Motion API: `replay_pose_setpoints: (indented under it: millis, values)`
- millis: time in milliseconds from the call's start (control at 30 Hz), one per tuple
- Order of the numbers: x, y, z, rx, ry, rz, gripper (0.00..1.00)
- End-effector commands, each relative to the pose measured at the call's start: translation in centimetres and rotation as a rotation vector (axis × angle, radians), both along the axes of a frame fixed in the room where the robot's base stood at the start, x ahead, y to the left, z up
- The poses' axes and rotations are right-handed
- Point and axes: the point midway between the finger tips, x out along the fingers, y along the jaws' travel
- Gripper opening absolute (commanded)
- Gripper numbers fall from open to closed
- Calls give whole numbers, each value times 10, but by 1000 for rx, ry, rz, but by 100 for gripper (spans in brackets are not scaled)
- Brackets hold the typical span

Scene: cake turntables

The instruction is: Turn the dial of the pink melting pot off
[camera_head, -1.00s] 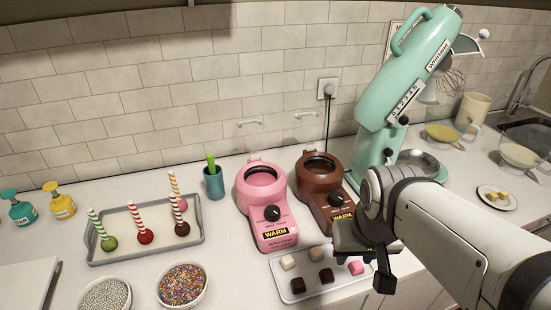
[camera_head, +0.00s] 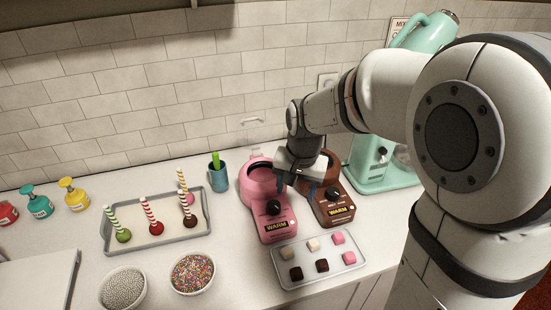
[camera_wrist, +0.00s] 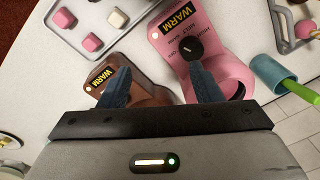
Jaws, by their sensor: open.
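The pink melting pot (camera_head: 274,228) stands on the counter, its front labelled WARM. Its black dial (camera_head: 273,207) shows on the sloped front panel, and also in the wrist view (camera_wrist: 191,49), where a light pointer mark shows on it. My gripper (camera_head: 300,190) is open and empty, above and between the pink pot and the brown melting pot (camera_head: 336,212). In the wrist view my gripper's fingers (camera_wrist: 158,82) point down, one over the pink pot's body close to the dial, the other over the brown pot. I cannot tell whether they touch anything. The brown pot's dial shows in the head view (camera_head: 333,193).
A tray of candy cubes (camera_head: 306,284) lies in front of the pots. A teal cup (camera_head: 218,178) and a cake-pop tray (camera_head: 136,246) are to the left. Sprinkle bowls (camera_head: 191,273) stand front left. The mint mixer (camera_head: 378,170) is behind my arm at right.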

Motion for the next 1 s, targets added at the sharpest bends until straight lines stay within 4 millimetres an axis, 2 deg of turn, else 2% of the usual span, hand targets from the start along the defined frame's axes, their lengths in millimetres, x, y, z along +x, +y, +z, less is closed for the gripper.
replay_pose_setpoints:
  millis: [100, 300, 467, 800, 1000]
  values:
    - [21, 22, -3, 4, 36, -45, 58]
    - [39, 43, -15, 7, 63, -95, 58]
    - [42, 47, -26, 8, 69, -107, 58]
    - [43, 49, -77, 7, 70, -108, 58]
    - [44, 50, -94, 8, 67, -107, 58]
